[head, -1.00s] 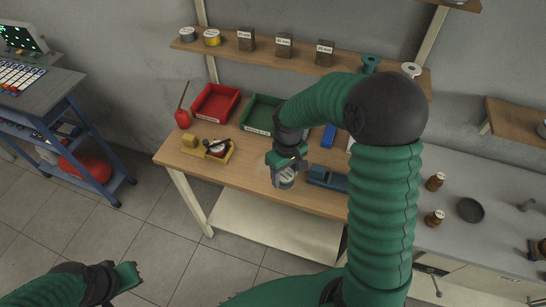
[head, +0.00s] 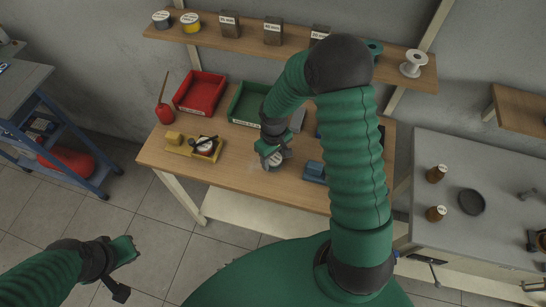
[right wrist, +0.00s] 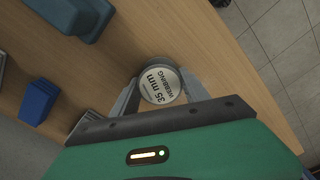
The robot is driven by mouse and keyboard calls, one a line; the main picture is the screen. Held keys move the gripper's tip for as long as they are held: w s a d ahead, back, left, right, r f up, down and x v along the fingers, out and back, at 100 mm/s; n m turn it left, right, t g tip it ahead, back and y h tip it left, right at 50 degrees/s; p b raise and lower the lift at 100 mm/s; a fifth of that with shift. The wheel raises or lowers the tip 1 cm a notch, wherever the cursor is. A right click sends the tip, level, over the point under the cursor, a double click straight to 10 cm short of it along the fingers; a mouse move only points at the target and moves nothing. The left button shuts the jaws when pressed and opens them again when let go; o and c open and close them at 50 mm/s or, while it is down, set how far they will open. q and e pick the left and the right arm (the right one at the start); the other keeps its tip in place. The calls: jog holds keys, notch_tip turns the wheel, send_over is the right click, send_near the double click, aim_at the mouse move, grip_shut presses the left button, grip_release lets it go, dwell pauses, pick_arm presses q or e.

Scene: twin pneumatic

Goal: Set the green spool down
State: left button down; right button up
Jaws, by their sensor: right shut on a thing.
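My right gripper (head: 272,158) is shut on a round grey tin (head: 278,164) over the front part of the wooden workbench (head: 235,180). In the right wrist view the tin (right wrist: 160,85) sits between the two fingers, its pale lid reading "35 mm WEBBING". I cannot tell whether its base touches the bench. A green spool (head: 375,47) stands on the wall shelf, partly hidden behind my right arm, apart from both grippers. My left gripper (head: 122,252) is over the floor at lower left; its jaws are unclear.
A red bin (head: 200,92) and a green bin (head: 247,104) stand at the back of the bench. A yellow tray (head: 190,148) lies left of the tin, a blue block (head: 315,171) right. The wall shelf (head: 300,42) also holds a white spool (head: 415,63). Bare bench surrounds the tin.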

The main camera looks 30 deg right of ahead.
aim_at(275, 158)
jog(key=shift+w+d+f, duration=0.1)
jog(key=shift+w+f, duration=0.05)
jog(key=shift+f, duration=0.05)
jog(key=shift+d, duration=0.15)
jog(key=o, duration=1.5)
jog(key=shift+s, duration=0.25)
jog(key=shift+w, duration=0.1)
notch_tip(275, 158, up, 11)
jog(key=s+a+t, duration=0.1)
jog(key=s+a, duration=0.1)
jog(key=s, duration=0.1)
jog(key=s+a+r+m, duration=0.1)
jog(key=s+a, duration=0.2)
jog(key=s+a+t, duration=0.1)
jog(key=s+a, duration=0.1)
jog(key=s, duration=0.1)
jog(key=shift+a+r+t, duration=0.2)
jog(key=shift+a+t, duration=0.1)
jog(key=shift+a, duration=0.1)
